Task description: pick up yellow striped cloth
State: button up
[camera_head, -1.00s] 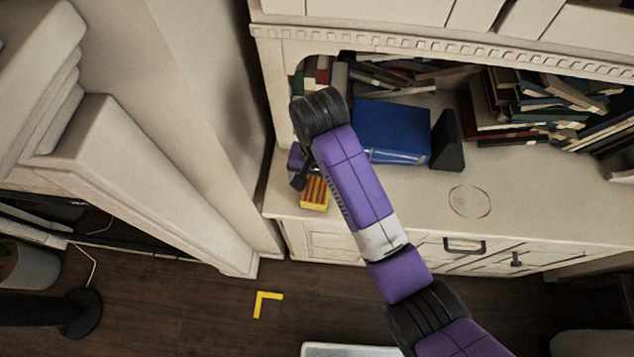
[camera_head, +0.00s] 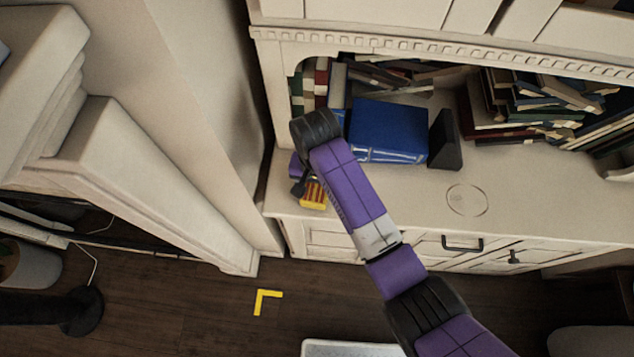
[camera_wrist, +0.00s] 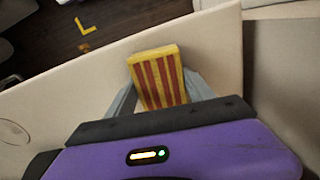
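The yellow striped cloth (camera_wrist: 160,78), a yellow block shape with red stripes, sits on the cabinet top near its front left edge. In the head view the cloth (camera_head: 313,195) is partly covered by my gripper (camera_head: 306,188), which is low over it. In the wrist view the grey fingers of my gripper (camera_wrist: 160,88) stand on either side of the cloth, spread apart, with gaps beside its near end. Their tips are partly hidden by the cloth, so contact there is unclear.
A blue book (camera_head: 388,131) and a black bookend (camera_head: 445,140) stand behind my arm, with piled books (camera_head: 540,95) at the right. A wall panel (camera_head: 215,120) rises close at the left. The cabinet top (camera_head: 520,195) is clear at the right.

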jog(key=shift+c, duration=1)
notch_tip(320, 180, up, 14)
jog(key=r+p, duration=0.1)
jog(key=p, duration=0.2)
notch_tip(320, 180, up, 4)
send_over(317, 186)
jog(key=shift+s+a+r, duration=0.1)
jog(key=shift+s+r, duration=0.05)
jog(key=shift+r, duration=0.35)
